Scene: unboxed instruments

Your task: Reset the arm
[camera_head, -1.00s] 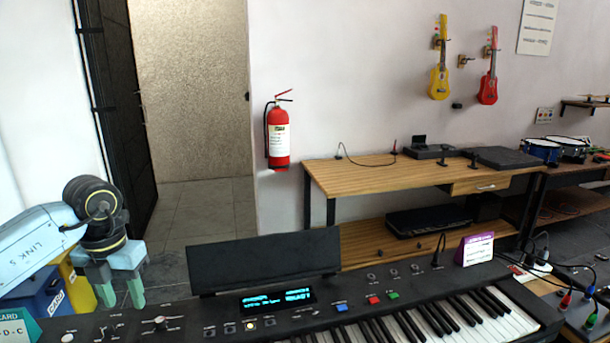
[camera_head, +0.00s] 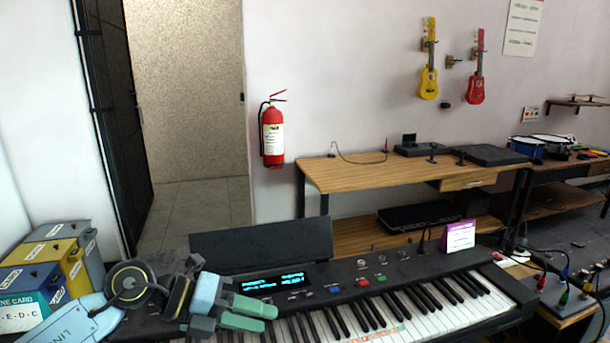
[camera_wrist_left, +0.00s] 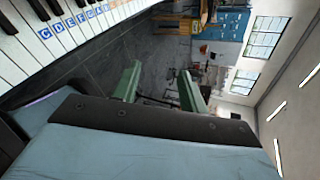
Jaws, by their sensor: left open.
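My left gripper (camera_head: 271,318) is at the lower left of the head view, low in front of and partly over the left part of the keyboard (camera_head: 400,316). Its two green fingers point to the right, open and with nothing between them. In the left wrist view the fingers (camera_wrist_left: 160,70) stand apart with an empty gap, and white keys with coloured letter stickers show at the upper left. Whether the gripper touches the keyboard I cannot tell. My right gripper is not in view.
Blue, yellow and grey boxes (camera_head: 52,262) stand at the left beside my arm. A black music stand (camera_head: 262,246) rises behind the keyboard, and a purple-and-white card (camera_head: 459,236) stands on it. A wooden desk (camera_head: 350,176) is behind. A fire extinguisher (camera_head: 272,136) hangs on the wall.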

